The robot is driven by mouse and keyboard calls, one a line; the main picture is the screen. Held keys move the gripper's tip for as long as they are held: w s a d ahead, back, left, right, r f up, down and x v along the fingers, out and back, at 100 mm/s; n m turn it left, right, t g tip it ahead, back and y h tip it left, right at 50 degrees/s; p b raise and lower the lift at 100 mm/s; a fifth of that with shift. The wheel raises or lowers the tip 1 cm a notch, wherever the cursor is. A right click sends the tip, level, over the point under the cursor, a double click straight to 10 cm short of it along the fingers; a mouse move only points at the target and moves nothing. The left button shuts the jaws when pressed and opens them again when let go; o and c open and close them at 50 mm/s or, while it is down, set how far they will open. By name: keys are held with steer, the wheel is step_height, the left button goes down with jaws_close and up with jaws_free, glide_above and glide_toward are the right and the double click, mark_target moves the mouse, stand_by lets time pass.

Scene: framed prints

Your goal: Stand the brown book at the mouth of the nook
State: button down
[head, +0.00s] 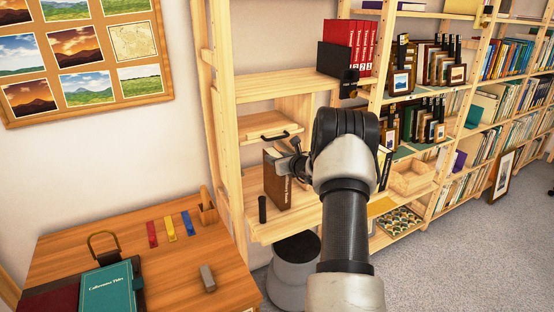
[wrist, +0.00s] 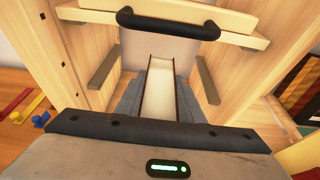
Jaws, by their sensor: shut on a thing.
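The brown book (head: 275,183) stands upright, spine toward the right, on the lower shelf of the near bookcase. My gripper (head: 291,162) is shut on its upper part. In the wrist view the book (wrist: 159,88) shows from above, cream page edges between thin brown covers, with a grey finger of my gripper (wrist: 159,98) on each side. The nook (wrist: 232,62) is the wooden opening ahead, under a board with a black handle (wrist: 168,24). The book lines up with its middle. The book's lower edge is partly hidden, so I cannot tell whether it touches the shelf.
Short wooden rails (wrist: 104,68) line both nook walls. A black cylinder (head: 262,209) stands left of the book on the shelf. A wooden desk (head: 130,260) with a teal book (head: 108,288) is at the lower left. Red binders (head: 348,47) stand on a higher shelf.

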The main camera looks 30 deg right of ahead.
steer(key=shift+f, duration=0.15)
steer(key=c, duration=1.2)
jaws_free()
steer(key=shift+r, duration=0.2)
steer(key=v, duration=1.2)
steer(key=shift+f, duration=0.1)
